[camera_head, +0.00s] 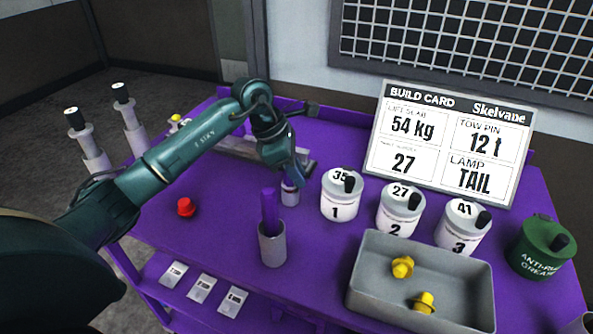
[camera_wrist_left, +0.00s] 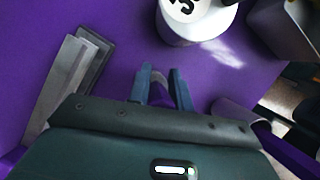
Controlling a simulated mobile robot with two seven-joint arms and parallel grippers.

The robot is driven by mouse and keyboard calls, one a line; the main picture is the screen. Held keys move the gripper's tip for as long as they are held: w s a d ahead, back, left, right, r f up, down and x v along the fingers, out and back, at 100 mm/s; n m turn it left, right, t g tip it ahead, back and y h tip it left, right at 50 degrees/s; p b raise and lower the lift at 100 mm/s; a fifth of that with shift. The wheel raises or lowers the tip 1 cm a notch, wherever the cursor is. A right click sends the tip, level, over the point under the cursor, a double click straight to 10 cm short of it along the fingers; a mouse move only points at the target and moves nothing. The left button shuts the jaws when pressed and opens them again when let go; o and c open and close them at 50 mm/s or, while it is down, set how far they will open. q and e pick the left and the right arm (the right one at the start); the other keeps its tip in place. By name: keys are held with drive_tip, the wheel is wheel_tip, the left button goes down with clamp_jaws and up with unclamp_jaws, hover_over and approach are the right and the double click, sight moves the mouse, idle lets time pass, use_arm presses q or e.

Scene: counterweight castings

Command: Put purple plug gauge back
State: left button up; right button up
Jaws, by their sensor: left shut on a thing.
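My left gripper (camera_head: 291,180) points down over the middle of the purple table. It is shut on a small pale cylinder with a purple band (camera_head: 290,194), which looks like the purple plug gauge. The cylinder is upright and close to the tabletop; I cannot tell whether it touches. In the left wrist view the fingers (camera_wrist_left: 162,82) close around it, and it is mostly hidden. A plain purple rod (camera_head: 269,209) stands in a grey cup (camera_head: 272,248) just in front of the gripper. My right gripper is out of view.
White canisters (camera_head: 340,205) numbered 1 to 3 stand right of the gripper. A grey tray (camera_head: 470,305) holds yellow parts. A grey metal block (camera_head: 236,146) lies behind the gripper, and it also shows in the left wrist view (camera_wrist_left: 62,80). A red knob (camera_head: 186,207) is at left.

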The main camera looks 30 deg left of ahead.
use_arm(q)
drive_tip(key=shift+f+b, duration=0.3)
drive_tip(key=shift+f, duration=0.15)
drive_tip(key=o, duration=0.9)
drive_tip(key=shift+r+p, duration=0.45)
drive_tip(key=b+v, duration=0.1)
drive_tip(key=v, duration=1)
drive_tip(key=shift+a+r, duration=0.15)
drive_tip(key=shift+r, duration=0.15)
